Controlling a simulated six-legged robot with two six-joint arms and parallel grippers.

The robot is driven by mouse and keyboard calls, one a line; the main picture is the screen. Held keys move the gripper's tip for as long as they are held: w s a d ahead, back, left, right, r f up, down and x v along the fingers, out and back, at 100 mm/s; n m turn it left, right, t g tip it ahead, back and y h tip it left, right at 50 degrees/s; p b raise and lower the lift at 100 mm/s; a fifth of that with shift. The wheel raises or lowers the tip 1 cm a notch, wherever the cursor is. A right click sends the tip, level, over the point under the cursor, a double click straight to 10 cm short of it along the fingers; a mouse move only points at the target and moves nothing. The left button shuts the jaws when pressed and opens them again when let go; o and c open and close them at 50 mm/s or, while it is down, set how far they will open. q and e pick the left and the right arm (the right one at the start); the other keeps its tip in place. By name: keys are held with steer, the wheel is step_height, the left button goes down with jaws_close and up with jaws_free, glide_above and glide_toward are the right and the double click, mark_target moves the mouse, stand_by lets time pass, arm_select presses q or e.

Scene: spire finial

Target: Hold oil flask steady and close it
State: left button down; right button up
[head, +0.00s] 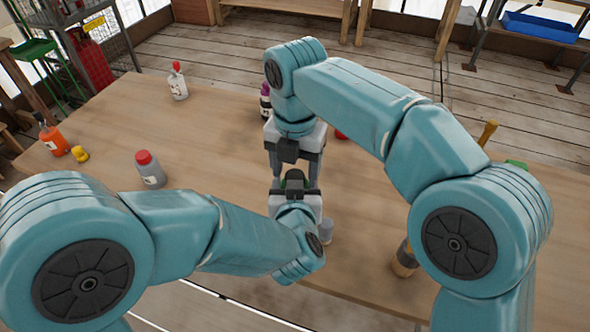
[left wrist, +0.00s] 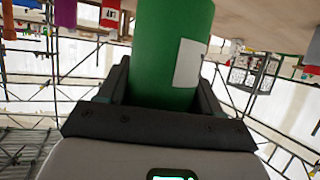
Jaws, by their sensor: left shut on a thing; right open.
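The oil flask, a green cylinder (left wrist: 165,50) with a white label, stands between the dark fingers of my left gripper (left wrist: 160,85) in the left wrist view. My left gripper (head: 293,187) is shut on it. In the head view the flask is almost wholly hidden by my grippers; only a little green shows. My right gripper (head: 294,170) is directly above, fingers pointing down and apart on either side of the flask's top. I cannot tell whether its fingers touch it, nor whether a cap is on the flask.
On the wooden table (head: 215,130) stand a grey bottle with red cap (head: 150,170), an orange bottle (head: 53,140), a yellow cap (head: 80,154), a white bottle with red tip (head: 178,85) and a purple-capped bottle (head: 265,102). A small grey object (head: 326,230) is right of my left gripper.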

step_height(320, 180, up, 4)
steer(key=shift+s+f, duration=0.1)
steer(key=shift+f, duration=0.1)
steer(key=o, duration=0.6)
steer(key=shift+c, duration=0.2)
step_height(320, 180, up, 7)
steer(key=shift+r, duration=0.2)
stand_by(0.4)
